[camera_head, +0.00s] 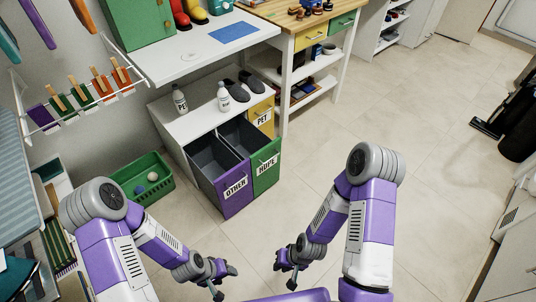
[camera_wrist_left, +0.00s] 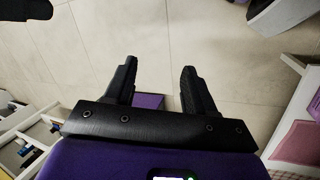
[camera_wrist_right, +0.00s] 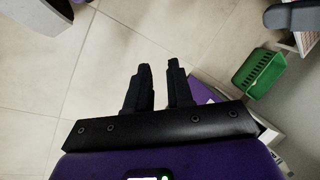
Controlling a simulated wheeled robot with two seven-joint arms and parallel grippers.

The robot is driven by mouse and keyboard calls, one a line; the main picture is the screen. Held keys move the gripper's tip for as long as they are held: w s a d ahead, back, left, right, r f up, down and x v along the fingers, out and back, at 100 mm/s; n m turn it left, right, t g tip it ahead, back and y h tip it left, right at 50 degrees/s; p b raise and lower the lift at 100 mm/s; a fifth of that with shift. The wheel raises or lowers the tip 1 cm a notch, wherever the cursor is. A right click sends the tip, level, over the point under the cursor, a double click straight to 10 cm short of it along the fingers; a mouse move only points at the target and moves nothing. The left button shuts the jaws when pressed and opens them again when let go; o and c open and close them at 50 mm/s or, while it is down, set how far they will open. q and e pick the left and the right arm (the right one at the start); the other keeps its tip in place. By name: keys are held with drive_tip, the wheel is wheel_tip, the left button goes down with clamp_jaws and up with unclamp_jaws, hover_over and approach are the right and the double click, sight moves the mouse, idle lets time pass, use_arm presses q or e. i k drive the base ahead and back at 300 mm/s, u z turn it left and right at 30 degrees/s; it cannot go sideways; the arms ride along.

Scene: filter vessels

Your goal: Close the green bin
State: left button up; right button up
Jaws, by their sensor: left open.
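The green bin (camera_head: 266,168) has a white label and stands pulled out of the white cabinet (camera_head: 165,110), its dark inside showing from above. The purple bin labelled OTHER (camera_head: 234,193) is pulled out beside it on the left. The yellow PET bin (camera_head: 263,115) sits in the cabinet behind on the right. My left gripper (camera_head: 226,280) is open and empty, low in front of the bins and apart from them; its fingers show in the left wrist view (camera_wrist_left: 160,85). My right gripper (camera_head: 284,276) is also empty, its fingers slightly apart in the right wrist view (camera_wrist_right: 160,75).
Bottles (camera_head: 223,97) and dark shoes (camera_head: 243,86) stand on the cabinet top. A wooden-topped workbench (camera_head: 300,20) stands behind right.

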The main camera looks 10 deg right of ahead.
sight(238, 133)
drive_tip(key=u, duration=0.35)
drive_tip(key=i, duration=1)
